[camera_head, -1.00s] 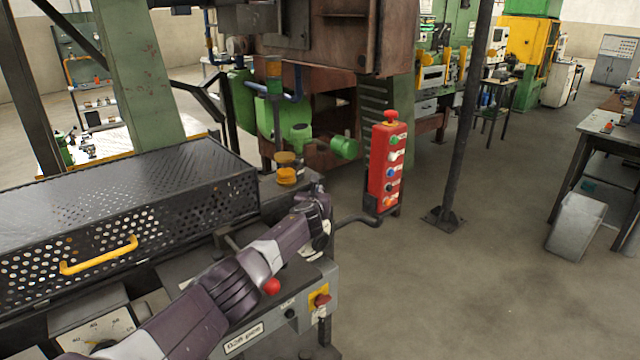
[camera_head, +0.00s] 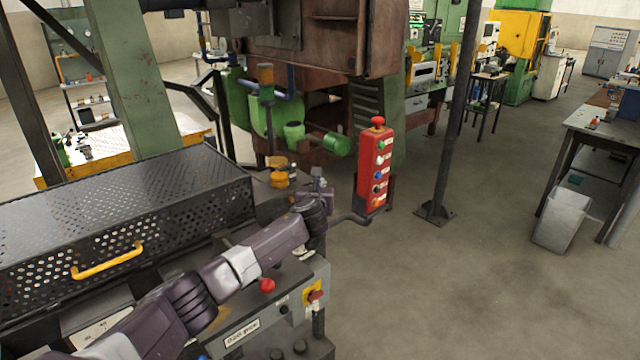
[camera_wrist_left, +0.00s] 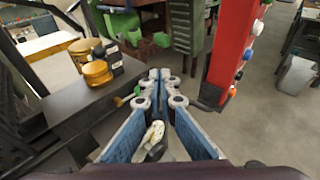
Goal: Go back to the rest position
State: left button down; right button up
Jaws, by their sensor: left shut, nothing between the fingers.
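My left arm reaches in from the lower left over the machine. Its gripper (camera_head: 318,183) is at the far end, left of the red button box. In the left wrist view the gripper (camera_wrist_left: 161,78) has its two blue-padded fingers together at the tips, with nothing between them. The red button box (camera_head: 375,168) stands upright on a bent arm, to the right of the gripper and apart from it. It also shows in the left wrist view (camera_wrist_left: 230,50). My right gripper is not in view.
A black perforated cover (camera_head: 190,205) with a yellow handle (camera_head: 108,262) lies left of my arm. A red knob (camera_head: 266,285) is just beside the arm. A dark post (camera_head: 455,120) rises right of the button box.

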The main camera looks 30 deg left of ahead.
pick_arm(q)
jog(key=s+d+f+n+g+h, duration=0.2)
jog(key=s+d+f+n, duration=0.4)
jog(key=s+d+f, duration=0.4)
jog(key=s+d+f+n+g+h, duration=0.25)
jog(key=s+d+f+n, duration=0.4)
jog(key=s+f, duration=0.45)
jog(key=s+d+n+g+h, duration=0.1)
jog(key=s+n+g, duration=0.2)
jog(key=s+n, duration=1.05)
jog(key=s+d+n+g, duration=0.1)
jog(key=s+n+g, duration=0.25)
jog(key=s, duration=1.85)
notch_tip(320, 180, down, 31)
jog(key=s+b, duration=0.1)
jog(key=b, duration=0.4)
jog(key=s+a+f+g+b, duration=0.2)
jog(key=s+f+b, duration=0.2)
jog(key=s+f, duration=1.3)
notch_tip(320, 180, down, 5)
jog(key=shift+s+a+r, duration=0.1)
jog(key=shift+s+a, duration=0.3)
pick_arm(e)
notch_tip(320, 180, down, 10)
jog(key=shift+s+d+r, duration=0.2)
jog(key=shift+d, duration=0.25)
